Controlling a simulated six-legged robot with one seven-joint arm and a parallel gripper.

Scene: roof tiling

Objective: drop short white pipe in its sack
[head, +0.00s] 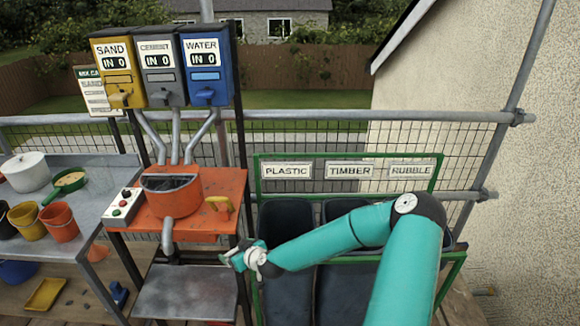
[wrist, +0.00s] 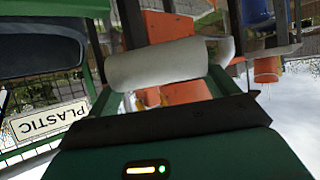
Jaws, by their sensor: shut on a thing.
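My gripper (head: 236,259) is shut on a short white pipe (wrist: 158,64), which lies crosswise between the fingers in the wrist view. The pipe is hard to make out in the head view. The green rack holds dark sacks under the labels PLASTIC (head: 286,171), TIMBER (head: 349,171) and RUBBLE (head: 410,171). The plastic sack (head: 287,225) stands just right of my gripper in the head view. The wrist view shows a dark sack (wrist: 40,52) and the tilted PLASTIC sign (wrist: 50,120) at left. My arm hides much of the other sacks.
An orange mixer stand (head: 215,185) with a grey lower shelf (head: 185,292) is left of my gripper. Sand, cement and water dispensers (head: 160,68) stand above it. A bench (head: 95,195) with buckets is at far left. A mesh railing and a house wall (head: 520,190) bound the rack.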

